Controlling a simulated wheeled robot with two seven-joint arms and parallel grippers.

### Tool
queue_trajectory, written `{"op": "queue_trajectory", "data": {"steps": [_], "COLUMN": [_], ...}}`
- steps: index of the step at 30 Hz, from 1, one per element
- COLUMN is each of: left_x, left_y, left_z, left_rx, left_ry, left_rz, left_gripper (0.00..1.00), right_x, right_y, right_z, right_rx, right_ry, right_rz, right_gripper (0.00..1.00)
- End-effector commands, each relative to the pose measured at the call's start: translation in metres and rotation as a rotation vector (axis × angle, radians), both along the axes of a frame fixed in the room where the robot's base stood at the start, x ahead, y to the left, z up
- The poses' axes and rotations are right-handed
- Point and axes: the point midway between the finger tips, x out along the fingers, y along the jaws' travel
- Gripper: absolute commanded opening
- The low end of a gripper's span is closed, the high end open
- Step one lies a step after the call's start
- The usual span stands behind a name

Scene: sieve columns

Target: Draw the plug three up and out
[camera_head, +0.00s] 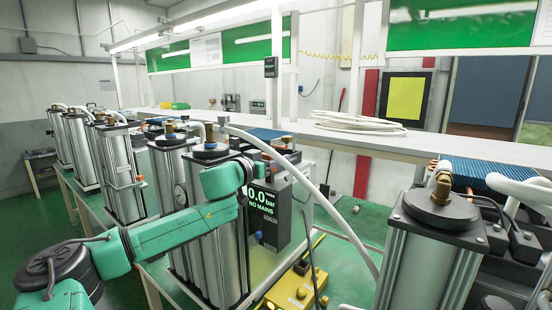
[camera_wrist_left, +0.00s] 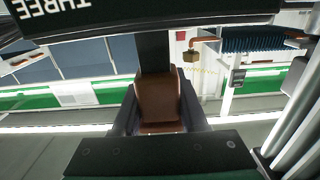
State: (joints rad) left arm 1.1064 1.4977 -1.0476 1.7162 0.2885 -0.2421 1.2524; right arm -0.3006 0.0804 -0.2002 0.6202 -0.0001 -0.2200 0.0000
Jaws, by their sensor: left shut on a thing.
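In the left wrist view a brown plug (camera_wrist_left: 158,98) sits between the two dark fingers of my left gripper (camera_wrist_left: 160,115), which is shut on it. A black strip rises behind the plug. A black panel (camera_wrist_left: 110,17) with the upside-down word THREE crosses the top of that view. Whether the plug touches the panel or is seated in anything cannot be told. In the head view my left gripper (camera_head: 247,166) is beside the black box (camera_head: 270,212) reading 0.0 bar NO MAINS; its fingertips and the plug are not clear there. My right gripper is not seen.
Silver columns (camera_head: 210,250) with dark caps stand along the bench, close around my left arm. Another column (camera_head: 432,255) stands front right. A pale hose (camera_head: 335,210) hangs across the middle. A yellow unit (camera_head: 298,288) sits low. A coiled white hose (camera_head: 355,122) lies on the shelf.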

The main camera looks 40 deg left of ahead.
Motion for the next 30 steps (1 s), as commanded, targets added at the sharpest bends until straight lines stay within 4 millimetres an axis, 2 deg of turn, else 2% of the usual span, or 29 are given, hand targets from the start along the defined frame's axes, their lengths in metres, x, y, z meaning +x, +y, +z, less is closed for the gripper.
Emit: {"op": "queue_trajectory", "data": {"steps": [1,5,6,8,25,30], "left_x": [-0.001,-0.002,-0.002,-0.002,-0.001,-0.014], "left_y": [0.001,0.001,0.001,0.002,0.0,0.002], "left_z": [0.007,0.009,0.009,0.01,0.006,0.002], "left_rx": [0.0,0.0,0.0,0.0,0.0,0.0], "left_ry": [-0.016,-0.02,-0.021,-0.021,-0.015,-0.014], "left_rz": [0.001,0.001,0.001,0.002,-0.001,0.002], "left_gripper": [0.0,0.0,0.5,0.72,0.72,0.72], "right_x": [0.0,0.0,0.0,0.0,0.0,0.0], "right_y": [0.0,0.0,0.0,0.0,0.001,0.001], "right_z": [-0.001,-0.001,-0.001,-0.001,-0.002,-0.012], "right_rx": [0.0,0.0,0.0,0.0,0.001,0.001], "right_ry": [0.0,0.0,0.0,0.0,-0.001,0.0], "right_rz": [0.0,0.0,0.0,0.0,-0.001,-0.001], "right_gripper": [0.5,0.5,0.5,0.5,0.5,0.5]}}
